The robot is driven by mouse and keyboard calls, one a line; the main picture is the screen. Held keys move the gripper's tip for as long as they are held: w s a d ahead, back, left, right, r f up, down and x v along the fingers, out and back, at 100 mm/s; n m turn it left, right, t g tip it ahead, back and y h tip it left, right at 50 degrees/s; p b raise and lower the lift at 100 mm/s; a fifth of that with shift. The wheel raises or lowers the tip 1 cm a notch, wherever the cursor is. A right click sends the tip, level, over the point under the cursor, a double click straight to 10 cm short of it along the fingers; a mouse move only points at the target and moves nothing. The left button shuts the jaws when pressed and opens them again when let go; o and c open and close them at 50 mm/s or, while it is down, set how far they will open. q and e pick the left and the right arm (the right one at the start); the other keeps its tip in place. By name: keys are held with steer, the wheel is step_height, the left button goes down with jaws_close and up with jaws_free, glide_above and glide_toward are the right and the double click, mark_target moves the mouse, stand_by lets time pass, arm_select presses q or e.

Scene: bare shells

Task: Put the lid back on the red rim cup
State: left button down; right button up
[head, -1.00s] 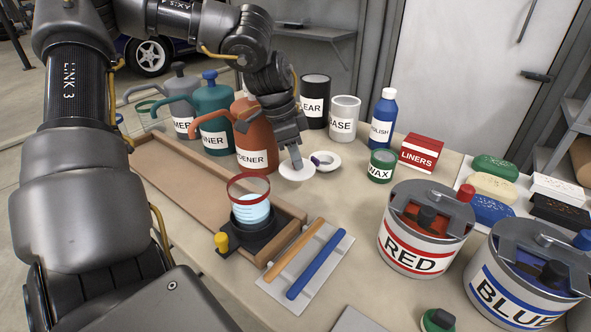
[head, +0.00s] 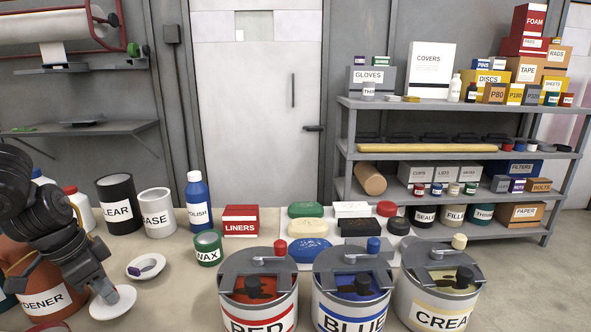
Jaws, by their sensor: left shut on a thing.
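My left gripper (head: 105,289) reaches in from the left and points down. It is shut on a round white lid (head: 116,306), which it holds low over the table; I cannot tell whether the lid touches the tabletop. Only a small arc of the red rim cup (head: 48,327) shows at the bottom left edge; the rest is cut off by the frame. A second white lid with a purple knob (head: 147,267) lies on the table just behind and right of the held one. My right gripper is not in view.
An orange can (head: 42,297) stands left of the gripper. Behind are the CLEAR (head: 118,207) and BASE (head: 157,215) tins, a blue POLISH bottle (head: 198,205) and the green WAX tin (head: 208,248). RED (head: 258,300), BLUE (head: 352,297) and CREAM (head: 437,297) buckets line the front right.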

arm_select(q)
step_height(320, 180, down, 4)
steer(key=shift+r, duration=0.1)
steer(key=shift+f, duration=0.4)
steer(key=shift+v, duration=1.9)
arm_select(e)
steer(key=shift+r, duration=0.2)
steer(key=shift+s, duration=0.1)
